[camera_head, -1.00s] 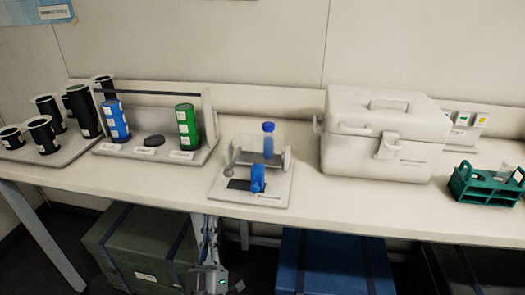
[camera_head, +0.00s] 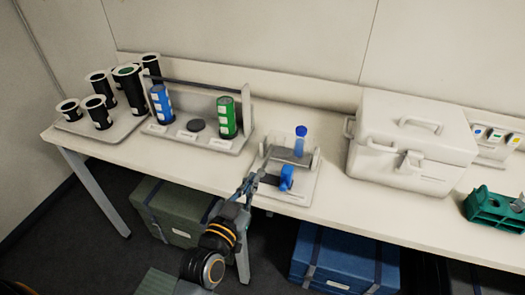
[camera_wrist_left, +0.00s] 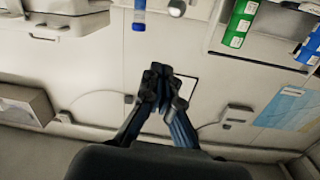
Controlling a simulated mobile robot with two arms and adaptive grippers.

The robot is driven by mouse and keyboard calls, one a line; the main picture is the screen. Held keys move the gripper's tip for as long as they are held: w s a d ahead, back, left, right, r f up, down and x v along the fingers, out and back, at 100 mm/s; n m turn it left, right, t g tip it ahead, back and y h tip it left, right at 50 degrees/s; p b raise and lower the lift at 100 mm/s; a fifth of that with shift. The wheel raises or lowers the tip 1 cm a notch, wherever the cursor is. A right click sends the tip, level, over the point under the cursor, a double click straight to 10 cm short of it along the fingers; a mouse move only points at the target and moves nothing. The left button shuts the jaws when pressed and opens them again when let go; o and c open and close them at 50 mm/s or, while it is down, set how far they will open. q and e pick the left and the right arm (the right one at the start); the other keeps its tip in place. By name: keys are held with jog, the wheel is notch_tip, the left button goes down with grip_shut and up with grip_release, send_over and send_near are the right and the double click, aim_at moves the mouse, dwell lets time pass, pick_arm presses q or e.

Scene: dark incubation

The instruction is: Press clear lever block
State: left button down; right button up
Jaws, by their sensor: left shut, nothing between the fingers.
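My left gripper (camera_head: 256,176) is at the stand's left front side, fingers together and empty. It covers most of the lever at that side, so I cannot tell whether it touches it. In the left wrist view the shut fingers (camera_wrist_left: 165,88) are in the middle, with the tube (camera_wrist_left: 138,18) and a pale round knob (camera_wrist_left: 176,8) above them. My right gripper is not in view.
A rack with a blue canister (camera_head: 161,104) and a green canister (camera_head: 227,117) stands left of the stand. A white lidded box (camera_head: 410,140) stands close on the right, then a green tube rack (camera_head: 495,210). Dark cups (camera_head: 98,112) stand far left.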

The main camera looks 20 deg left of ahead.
pick_arm(q)
jog(key=shift+s+a+r+g, duration=0.1)
jog(key=shift+r+g, duration=0.05)
jog(key=shift+g, duration=0.15)
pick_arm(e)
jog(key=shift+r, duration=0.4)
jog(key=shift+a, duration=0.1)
pick_arm(q)
jog(key=p, duration=0.3)
send_over(263, 173)
jog(key=shift+w+d, duration=0.2)
jog(key=shift+w, duration=0.2)
jog(key=f, duration=0.2)
jog(key=s+f, duration=0.1)
jog(key=shift+a, duration=0.25)
jog(key=shift+s+a+f, duration=0.15)
jog(key=shift+s+f, duration=0.15)
jog(key=shift+f, duration=0.3)
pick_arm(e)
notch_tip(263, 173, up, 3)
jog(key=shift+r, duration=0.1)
pick_arm(q)
jog(key=shift+f, duration=0.1)
